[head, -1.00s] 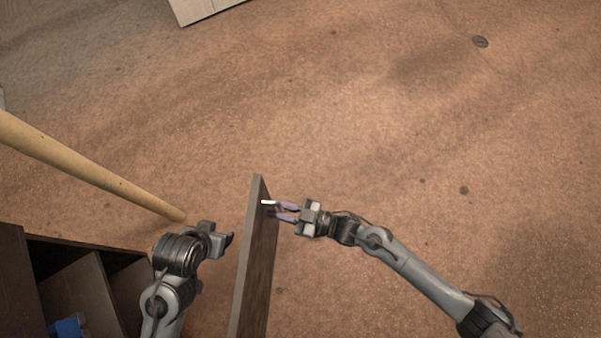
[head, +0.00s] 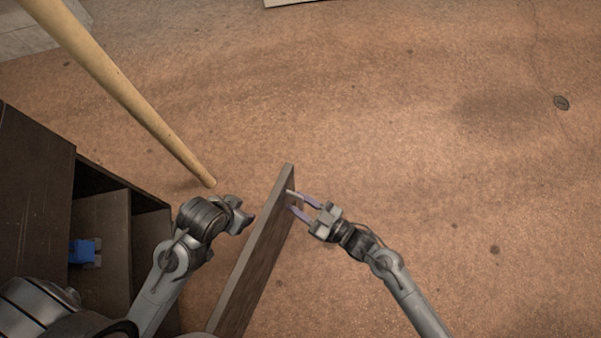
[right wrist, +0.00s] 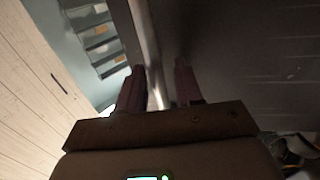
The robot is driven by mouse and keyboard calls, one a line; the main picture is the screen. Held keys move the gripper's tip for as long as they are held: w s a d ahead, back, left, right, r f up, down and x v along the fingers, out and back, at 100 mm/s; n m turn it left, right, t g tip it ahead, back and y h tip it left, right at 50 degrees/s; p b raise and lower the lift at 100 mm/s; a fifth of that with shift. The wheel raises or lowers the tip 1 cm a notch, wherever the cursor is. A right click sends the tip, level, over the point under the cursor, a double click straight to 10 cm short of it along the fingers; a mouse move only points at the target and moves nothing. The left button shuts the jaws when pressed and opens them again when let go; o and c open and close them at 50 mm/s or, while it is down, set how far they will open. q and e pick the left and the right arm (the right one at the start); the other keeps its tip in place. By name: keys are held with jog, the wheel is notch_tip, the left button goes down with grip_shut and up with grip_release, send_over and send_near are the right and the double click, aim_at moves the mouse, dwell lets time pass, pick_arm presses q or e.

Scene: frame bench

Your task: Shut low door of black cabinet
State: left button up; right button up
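The black cabinet (head: 35,190) stands at the left of the head view, dark and open-fronted. Its door (head: 256,250) is a dark panel standing open, with its free end far from me. My right gripper (head: 302,206) is at the right face of the door near that end, where a small light handle (head: 291,192) shows. In the right wrist view its fingers (right wrist: 160,85) are apart, with a light bar or edge between them; I cannot tell whether they touch it. My left gripper (head: 246,217) is left of the door, close to its inner face; its fingers are unclear.
A blue object (head: 83,251) sits inside the cabinet. A long wooden pole (head: 130,95) slants down from the upper left to beyond the cabinet. The brown floor (head: 430,130) is clear beyond and to the right of the door.

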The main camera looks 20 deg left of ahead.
pick_arm(q)
jog(key=shift+r, duration=0.1)
pick_arm(e)
jog(key=shift+d, duration=0.1)
jog(key=shift+d+r, duration=0.1)
jog(key=shift+d, duration=0.15)
pick_arm(q)
jog(key=shift+d+r+p, duration=0.1)
jog(key=shift+r+p, duration=1.5)
jog(key=shift+p, duration=0.05)
pick_arm(e)
jog(key=v, duration=1)
pick_arm(q)
jog(key=shift+c, duration=0.2)
pick_arm(e)
jog(key=shift+s, duration=0.15)
